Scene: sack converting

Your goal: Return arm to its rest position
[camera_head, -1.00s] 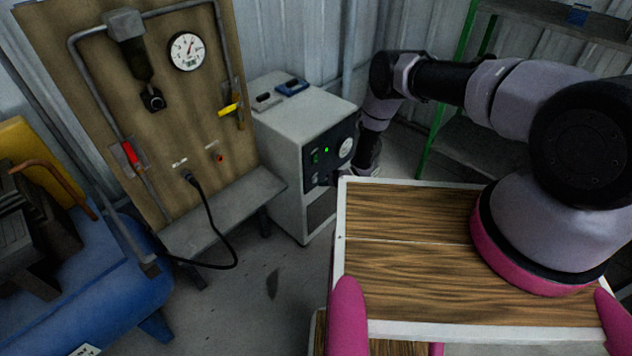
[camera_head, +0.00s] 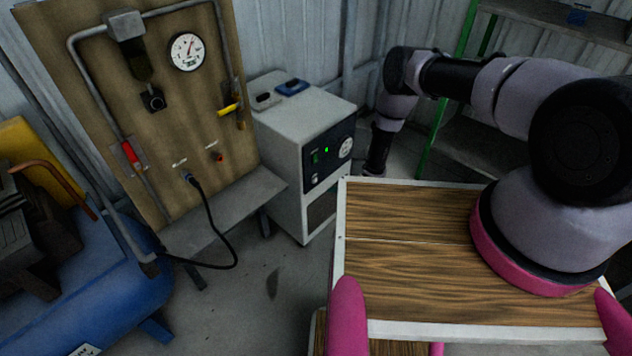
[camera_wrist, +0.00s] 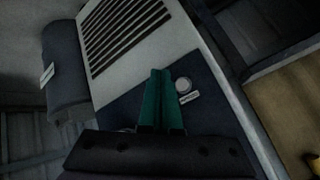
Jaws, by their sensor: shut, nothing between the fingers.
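My arm stretches from the right of the head view towards the middle, to the right of a white cabinet with a dark control panel (camera_head: 328,158). The last visible link points down, and my wooden deck hides the gripper there. A gap shows between that link and the cabinet. In the wrist view my gripper (camera_wrist: 160,78) has two green fingers lying side by side, shut and empty. Behind them are a dark blue panel with a pale round knob (camera_wrist: 183,85), a small white label and a slatted vent (camera_wrist: 125,28). I cannot tell how far the fingers are from that surface.
A wooden board with a gauge (camera_head: 187,52), a yellow lever (camera_head: 228,109), a red-handled valve (camera_head: 130,154) and a plugged black cable (camera_head: 207,215) stands left of the cabinet. A blue tank (camera_head: 95,285) is at lower left. Green-posted shelving (camera_head: 455,90) stands behind the arm.

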